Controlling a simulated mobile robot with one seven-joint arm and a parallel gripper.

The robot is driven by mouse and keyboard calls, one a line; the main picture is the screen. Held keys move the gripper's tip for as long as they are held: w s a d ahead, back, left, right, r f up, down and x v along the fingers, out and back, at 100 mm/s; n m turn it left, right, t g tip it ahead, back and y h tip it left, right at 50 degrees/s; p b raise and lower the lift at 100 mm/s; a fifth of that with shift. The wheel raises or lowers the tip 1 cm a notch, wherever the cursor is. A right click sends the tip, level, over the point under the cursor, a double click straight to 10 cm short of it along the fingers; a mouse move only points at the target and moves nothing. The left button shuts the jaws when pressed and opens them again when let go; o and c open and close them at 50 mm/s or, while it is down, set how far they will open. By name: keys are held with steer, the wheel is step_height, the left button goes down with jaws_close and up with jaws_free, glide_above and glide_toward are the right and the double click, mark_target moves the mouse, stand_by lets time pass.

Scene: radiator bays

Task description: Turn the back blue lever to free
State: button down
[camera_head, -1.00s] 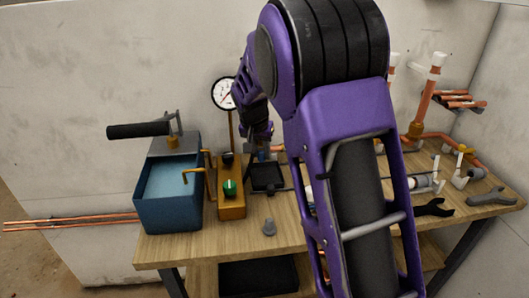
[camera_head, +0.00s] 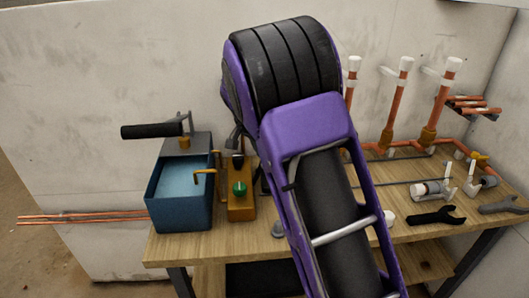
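No blue lever can be made out in this view. My purple and black arm fills the middle of the picture and hides the bench behind it. My gripper is hidden behind the arm, so its fingers and anything near them cannot be seen. Small white upright levers stand on the valve fittings at the right, one on the nearer grey fitting (camera_head: 433,189) and one near the grey fitting (camera_head: 481,181) at the far right.
A blue tank (camera_head: 178,217) with a black-handled pump (camera_head: 151,131) stands at the left. Beside it is an orange block (camera_head: 241,207) with a green knob (camera_head: 239,188). Copper risers (camera_head: 440,105) stand at the back right. A black wrench (camera_head: 437,216) lies on the wooden bench (camera_head: 220,246).

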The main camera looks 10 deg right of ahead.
steer(key=shift+a, duration=0.1)
stand_by(0.4)
steer(key=c, duration=0.7)
jaws_free()
steer(key=shift+o, duration=0.2)
steer(key=p+v, duration=0.2)
steer(key=v, duration=1.5)
steer(key=shift+r, duration=0.25)
steer(key=shift+a, duration=0.1)
